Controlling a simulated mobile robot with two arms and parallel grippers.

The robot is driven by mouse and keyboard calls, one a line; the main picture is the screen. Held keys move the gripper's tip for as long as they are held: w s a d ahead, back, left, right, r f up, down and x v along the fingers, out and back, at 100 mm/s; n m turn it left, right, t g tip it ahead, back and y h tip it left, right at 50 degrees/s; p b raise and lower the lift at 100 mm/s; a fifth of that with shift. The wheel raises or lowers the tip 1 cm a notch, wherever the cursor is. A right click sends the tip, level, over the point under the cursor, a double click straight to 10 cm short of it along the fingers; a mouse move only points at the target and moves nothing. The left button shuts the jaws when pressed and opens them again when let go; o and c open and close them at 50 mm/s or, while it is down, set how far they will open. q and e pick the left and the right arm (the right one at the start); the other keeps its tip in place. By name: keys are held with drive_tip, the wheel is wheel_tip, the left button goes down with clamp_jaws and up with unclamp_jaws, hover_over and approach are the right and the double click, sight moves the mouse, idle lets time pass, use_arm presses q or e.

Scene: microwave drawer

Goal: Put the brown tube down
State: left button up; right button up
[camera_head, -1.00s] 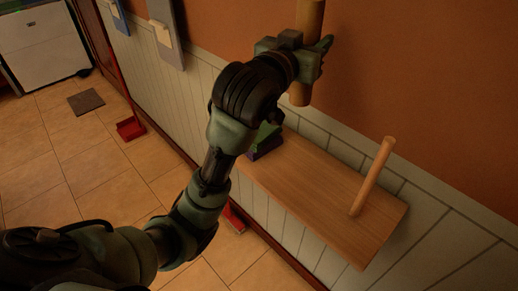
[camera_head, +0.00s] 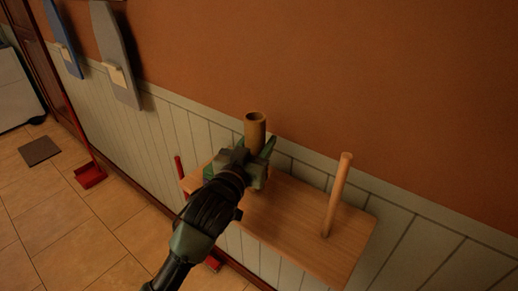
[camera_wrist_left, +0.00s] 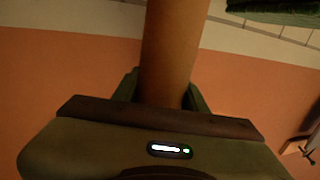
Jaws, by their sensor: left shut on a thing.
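The brown tube (camera_head: 255,127) stands roughly upright in my left gripper (camera_head: 262,160), its open top end showing above the fingers in the head view. My left gripper is shut on it, over the left part of the wooden shelf (camera_head: 300,226). The tube's lower end is hidden behind my gripper and wrist, so I cannot tell whether it touches the shelf. In the left wrist view the tube (camera_wrist_left: 172,50) runs up from between the fingers (camera_wrist_left: 165,90). My right gripper is not in view.
A wooden peg (camera_head: 338,195) stands upright on the shelf's right part. Two ironing boards (camera_head: 116,55) hang on the wall at left. A red dustpan (camera_head: 90,176) stands on the floor. The shelf's middle is bare.

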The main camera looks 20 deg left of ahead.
use_arm(q)
drive_tip(key=shift+f, duration=1.1)
drive_tip(key=o, duration=1.3)
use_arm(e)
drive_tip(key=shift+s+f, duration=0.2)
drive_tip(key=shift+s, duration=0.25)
use_arm(q)
drive_tip(key=shift+r, duration=0.25)
drive_tip(key=shift+s+a+b, duration=0.2)
drive_tip(key=shift+s+b, duration=0.05)
drive_tip(key=shift+s, duration=1.75)
drive_tip(key=shift+s+a+b, duration=0.15)
drive_tip(key=shift+s+b, duration=0.05)
drive_tip(key=shift+s, duration=1.8)
drive_tip(key=shift+s+a+b, duration=0.2)
drive_tip(key=shift+s+b, duration=0.05)
drive_tip(key=shift+s, duration=1.75)
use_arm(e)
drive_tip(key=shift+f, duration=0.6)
